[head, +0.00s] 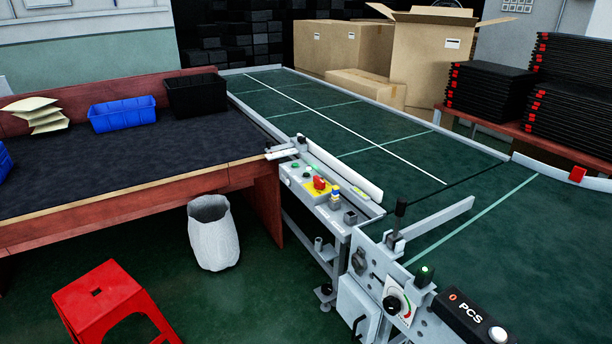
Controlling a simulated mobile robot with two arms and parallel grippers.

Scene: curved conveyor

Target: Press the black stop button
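A grey control panel (322,208) runs along the near side of the conveyor. It carries small green buttons (309,168), a red button (320,183) on a yellow plate, and a dark square piece (350,217) at its near end. Closer to me, a round black knob (391,305) sits on a white dial plate, beside a green-lit button (424,275). I cannot tell which black part is the stop button. Neither of my grippers is in view.
A green conveyor (400,165) curves to the right. A dark-topped workbench (110,160) stands left with bins. A red stool (100,295) and white waste bin (214,240) stand on the floor. A black PCS counter (468,315) sits near right.

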